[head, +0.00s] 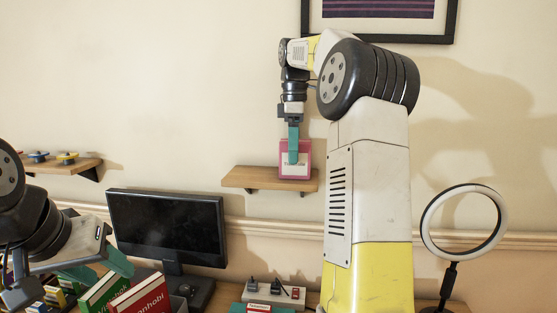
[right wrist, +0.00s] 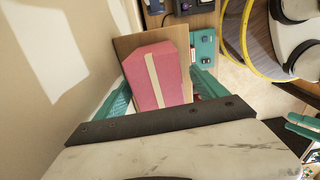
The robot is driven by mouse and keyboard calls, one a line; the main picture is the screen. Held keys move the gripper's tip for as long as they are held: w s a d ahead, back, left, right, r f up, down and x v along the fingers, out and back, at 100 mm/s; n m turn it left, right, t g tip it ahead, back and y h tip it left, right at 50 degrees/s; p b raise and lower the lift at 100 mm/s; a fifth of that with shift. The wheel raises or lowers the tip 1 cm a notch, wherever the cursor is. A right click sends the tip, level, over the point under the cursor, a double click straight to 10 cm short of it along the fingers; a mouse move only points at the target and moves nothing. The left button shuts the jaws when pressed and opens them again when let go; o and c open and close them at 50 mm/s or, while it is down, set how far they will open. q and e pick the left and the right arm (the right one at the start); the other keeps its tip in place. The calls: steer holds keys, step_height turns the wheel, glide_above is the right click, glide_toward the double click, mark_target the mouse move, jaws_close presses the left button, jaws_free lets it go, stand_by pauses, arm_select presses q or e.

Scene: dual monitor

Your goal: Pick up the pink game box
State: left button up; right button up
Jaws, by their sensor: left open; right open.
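The pink game box (head: 306,150) stands upright on the small wooden wall shelf. It has a white label on its front. My right gripper (head: 293,150) points down at it from above, one teal finger in front of its face. In the right wrist view the box (right wrist: 176,82) lies between the two spread teal fingers of this gripper (right wrist: 160,80), a cream stripe along its top. Whether the fingers touch it is not clear. My left gripper (head: 98,266) is open and empty at the lower left, above the books.
The wooden shelf (head: 240,178) is bare left of the box. Below are a dark monitor (head: 172,228), a green book (head: 102,291), a red book (head: 140,299) and a power strip (head: 273,294). A ring light (head: 430,241) stands at the right. Another shelf (head: 75,167) holds spinning-top-like items.

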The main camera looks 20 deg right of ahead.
steer(key=f, duration=0.4)
steer(key=shift+d+f, duration=0.2)
steer(key=shift+f, duration=0.1)
steer(key=c, duration=1.6)
steer(key=shift+c, duration=0.2)
steer(key=shift+r, duration=0.1)
